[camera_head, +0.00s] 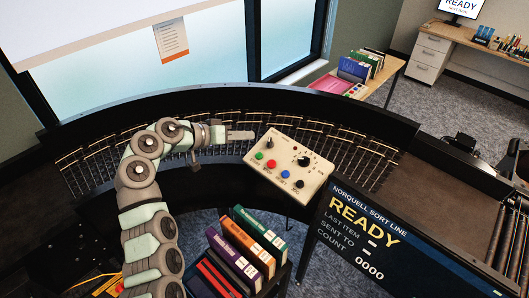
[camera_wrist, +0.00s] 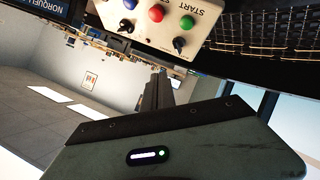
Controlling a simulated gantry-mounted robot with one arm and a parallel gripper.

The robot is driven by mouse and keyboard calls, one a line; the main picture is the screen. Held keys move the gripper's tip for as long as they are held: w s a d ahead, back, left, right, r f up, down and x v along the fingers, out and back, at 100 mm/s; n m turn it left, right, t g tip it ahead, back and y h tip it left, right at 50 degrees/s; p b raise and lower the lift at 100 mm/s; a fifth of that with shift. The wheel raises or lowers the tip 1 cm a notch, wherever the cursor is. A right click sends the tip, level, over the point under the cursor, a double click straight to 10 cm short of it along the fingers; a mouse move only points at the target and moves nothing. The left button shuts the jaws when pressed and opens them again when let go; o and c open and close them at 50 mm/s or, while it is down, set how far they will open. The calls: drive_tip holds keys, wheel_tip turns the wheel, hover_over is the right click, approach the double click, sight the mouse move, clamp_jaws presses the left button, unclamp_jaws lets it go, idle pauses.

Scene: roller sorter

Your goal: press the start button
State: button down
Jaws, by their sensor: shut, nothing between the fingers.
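A cream control box (camera_head: 315,180) stands at the inner side of the curved conveyor. It carries a green button (camera_head: 258,156), a red button (camera_head: 270,164), a blue button (camera_head: 285,174) and black knobs. In the wrist view the box appears upside down, with the word START beside the green button (camera_wrist: 187,23). My gripper (camera_head: 252,134) is shut and empty, its fingers pointing right near the box's upper left corner. The wrist view shows the closed fingers (camera_wrist: 160,75) below the box in the picture, apart from the green button.
The curved roller conveyor (camera_head: 100,150) runs behind the box. Upright books (camera_head: 240,245) stand in front of it. A dark display panel (camera_head: 385,245) reading READY, count 0000, is at the right. A side table with books (camera_head: 355,70) stands beyond the conveyor.

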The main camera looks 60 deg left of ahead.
sight(259, 156)
drive_tip(key=shift+s, duration=0.1)
drive_tip(key=w+f+b, duration=0.1)
drive_tip(key=f, duration=0.1)
drive_tip(key=f+b, duration=0.1)
drive_tip(key=f, duration=0.2)
drive_tip(key=w+f+b, duration=0.1)
drive_tip(key=f, duration=0.1)
drive_tip(key=shift+w+a+f+b, duration=0.25)
drive_tip(key=shift+w+a+b, duration=0.05)
drive_tip(key=shift+w+b, duration=0.05)
drive_tip(key=shift+w+a+f+b, duration=0.15)
drive_tip(key=shift+f+b, duration=0.2)
drive_tip(key=shift+f, duration=0.1)
drive_tip(key=shift+f, duration=0.1)
idle(1.5)
drive_tip(key=shift+w+f+b, duration=0.15)
drive_tip(key=shift+f+b, duration=0.15)
drive_tip(key=shift+b, duration=0.2)
drive_tip(key=shift+w+f+b, duration=0.15)
drive_tip(key=shift+f+b, duration=0.25)
drive_tip(key=shift+b, duration=0.05)
idle(0.4)
drive_tip(key=shift+r, duration=0.2)
drive_tip(key=shift+s+r+p, duration=0.3)
drive_tip(key=shift+r+p, duration=0.05)
drive_tip(key=shift+r, duration=0.25)
